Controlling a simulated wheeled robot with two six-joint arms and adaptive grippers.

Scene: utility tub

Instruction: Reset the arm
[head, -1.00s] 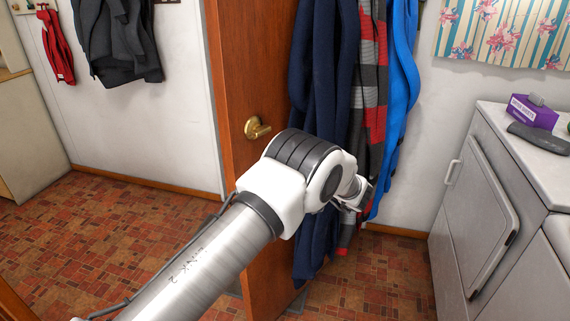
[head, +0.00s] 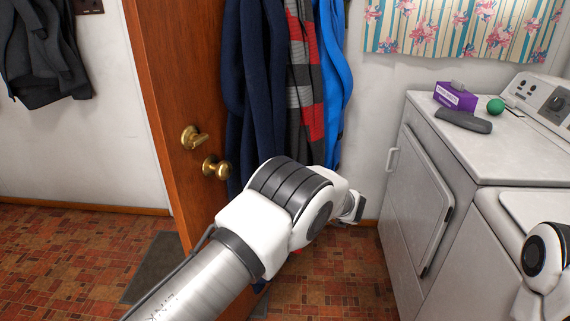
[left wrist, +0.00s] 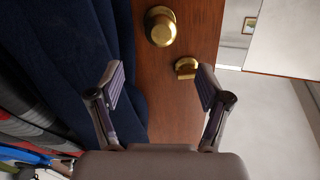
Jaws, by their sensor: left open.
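My left arm reaches in from the lower left of the head view. Its gripper (head: 353,207) is small, turned away and partly hidden behind my wrist. In the left wrist view, my left gripper (left wrist: 161,86) is open, with its two fingers wide apart and nothing between them. A wooden door (head: 165,85) with brass knobs (head: 215,167) stands left of my arm. In the left wrist view, a round brass knob (left wrist: 160,27) and a smaller brass fitting (left wrist: 186,68) lie beyond the fingertips. One white and black link of my right arm shows at the right edge; its gripper is out of frame.
Dark blue, striped and bright blue garments (head: 331,80) hang beside the door. A white appliance (head: 412,200) stands at right with a purple box (head: 455,97), a green ball (head: 495,106) and a dark grey object (head: 463,121) on top. Open tiled floor (head: 70,255) lies left.

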